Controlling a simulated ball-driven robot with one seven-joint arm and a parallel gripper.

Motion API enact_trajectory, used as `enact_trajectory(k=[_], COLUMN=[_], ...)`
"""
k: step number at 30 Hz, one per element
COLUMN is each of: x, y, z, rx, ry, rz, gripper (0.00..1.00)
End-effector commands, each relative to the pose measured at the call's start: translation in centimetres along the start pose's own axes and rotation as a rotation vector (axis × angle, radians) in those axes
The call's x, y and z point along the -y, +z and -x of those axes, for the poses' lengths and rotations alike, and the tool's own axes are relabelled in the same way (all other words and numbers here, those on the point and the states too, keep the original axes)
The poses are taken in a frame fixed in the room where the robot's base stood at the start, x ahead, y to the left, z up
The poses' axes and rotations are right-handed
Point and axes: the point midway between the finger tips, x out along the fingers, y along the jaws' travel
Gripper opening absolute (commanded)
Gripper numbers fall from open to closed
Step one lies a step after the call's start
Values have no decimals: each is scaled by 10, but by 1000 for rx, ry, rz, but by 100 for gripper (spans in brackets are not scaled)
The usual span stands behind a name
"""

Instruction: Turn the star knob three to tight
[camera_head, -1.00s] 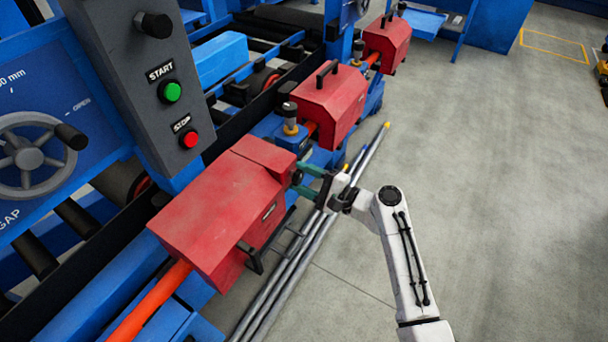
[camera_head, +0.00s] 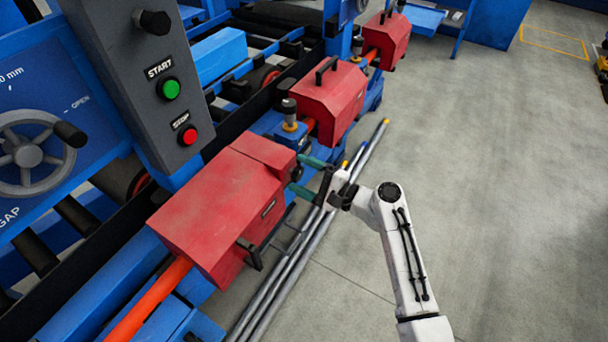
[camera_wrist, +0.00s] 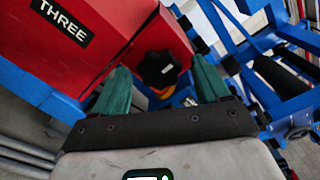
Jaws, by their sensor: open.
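The star knob (camera_wrist: 160,68) is black and lobed, on the end face of a red housing (camera_wrist: 85,45) labelled THREE (camera_wrist: 65,20) in the wrist view. My gripper (camera_wrist: 160,65) is open, with one teal finger on each side of the knob in that picture. I cannot tell whether either finger touches it. In the head view, my gripper (camera_head: 299,175) reaches the right end of the nearest red housing (camera_head: 215,205) with its fingers apart. The knob is small and mostly obscured there.
Two more red housings (camera_head: 332,100) (camera_head: 387,40) stand farther along the blue machine. A grey control panel (camera_head: 140,95) with START and STOP buttons rises at left. Grey rods (camera_head: 295,260) lie on the floor beside the nearest housing. The floor at right is open.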

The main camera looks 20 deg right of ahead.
Motion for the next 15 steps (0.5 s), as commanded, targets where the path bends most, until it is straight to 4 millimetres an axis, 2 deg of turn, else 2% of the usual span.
enact_trajectory(k=[5, 15], x=[0, -1], y=[0, -2], z=[8, 70], rx=[0, -3], ry=[0, -2], rz=[1, 0], gripper=[75, 75])
